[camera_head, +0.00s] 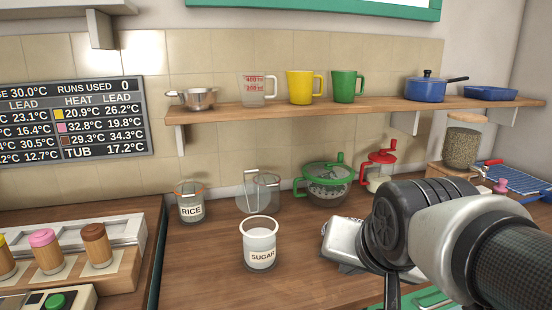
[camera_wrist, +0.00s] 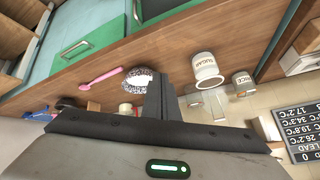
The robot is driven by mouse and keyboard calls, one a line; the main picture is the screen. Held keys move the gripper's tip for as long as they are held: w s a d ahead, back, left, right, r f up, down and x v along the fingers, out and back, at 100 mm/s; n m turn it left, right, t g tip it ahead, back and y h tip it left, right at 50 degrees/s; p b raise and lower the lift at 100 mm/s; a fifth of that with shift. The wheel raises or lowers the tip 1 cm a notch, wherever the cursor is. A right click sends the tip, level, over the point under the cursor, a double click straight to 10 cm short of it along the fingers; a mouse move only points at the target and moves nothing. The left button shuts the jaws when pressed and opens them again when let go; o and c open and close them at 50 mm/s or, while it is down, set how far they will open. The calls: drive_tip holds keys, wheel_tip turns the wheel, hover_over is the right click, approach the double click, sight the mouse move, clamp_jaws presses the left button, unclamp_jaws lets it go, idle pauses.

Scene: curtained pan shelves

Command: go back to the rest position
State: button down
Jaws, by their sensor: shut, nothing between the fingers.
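My gripper (camera_wrist: 160,88) shows in the wrist view with its dark fingers together and nothing between them. It is above the wooden counter (camera_wrist: 165,50), with the sugar jar to its right in that view. In the head view my arm comes in from the lower right and its hand end is over the right part of the counter (camera_head: 205,270). The fingertips are hidden there.
The sugar jar (camera_head: 260,245) and rice jar (camera_head: 190,205) stand left of my arm. A green-lidded bowl (camera_head: 327,185) and a red-topped jar (camera_head: 380,165) are behind it. A pink spoon (camera_wrist: 100,76) lies on the counter. A shelf (camera_head: 230,110) runs above.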

drive_tip(key=s+d+f+n+g, duration=0.2)
drive_tip(key=s+n, duration=0.1)
drive_tip(key=s, duration=0.4)
wheel_tip(320, 180, up, 14)
drive_tip(key=p, duration=1.4)
drive_tip(key=shift+s+n, duration=0.3)
drive_tip(key=shift+s, duration=0.1)
drive_tip(key=shift+a, duration=0.1)
